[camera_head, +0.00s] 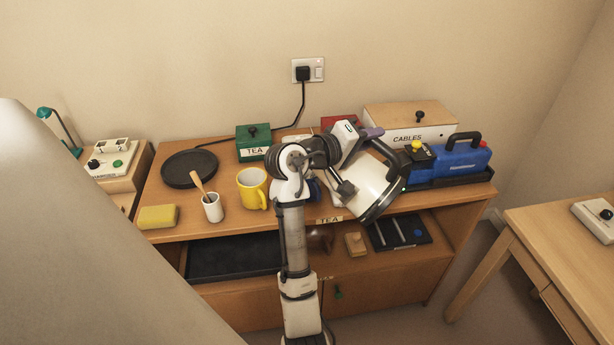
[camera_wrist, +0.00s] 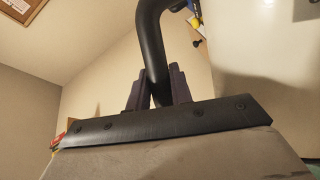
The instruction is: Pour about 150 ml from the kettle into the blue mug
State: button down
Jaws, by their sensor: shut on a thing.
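The kettle (camera_head: 372,187), cream with a dark base ring, is tipped far over above the right half of the desk, its base facing lower right. My gripper (camera_head: 372,134) is shut on its black handle, also seen between the purple fingers in the wrist view (camera_wrist: 158,92). The kettle's body fills the right of the wrist view (camera_wrist: 270,55). A bit of the blue mug (camera_head: 314,188) shows behind my arm, left of the kettle. Most of the mug and its inside are hidden. The spout is hidden too, and I cannot see any stream or water level.
A yellow mug (camera_head: 251,188), a white pot with utensils (camera_head: 213,208), a black round tray (camera_head: 189,168) and a yellow sponge (camera_head: 158,217) stand to the left. A green tea box (camera_head: 253,142), a cables box (camera_head: 410,122) and a blue toolbox (camera_head: 450,162) stand behind and right.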

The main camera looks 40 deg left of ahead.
aim_at(378, 150)
jog(key=shift+w+d+f+m+y+b, duration=0.1)
jog(key=shift+d+f+m+y+b, duration=0.2)
jog(key=shift+d+m, duration=0.3)
jog(key=shift+d+f+m+y+b, duration=0.1)
jog(key=shift+d+f+m+b, duration=0.1)
jog(key=shift+d+f+m, duration=0.4)
jog(key=shift+d+r, duration=0.2)
jog(key=shift+r, duration=0.05)
jog(key=shift+d, duration=0.1)
dwell(0.9)
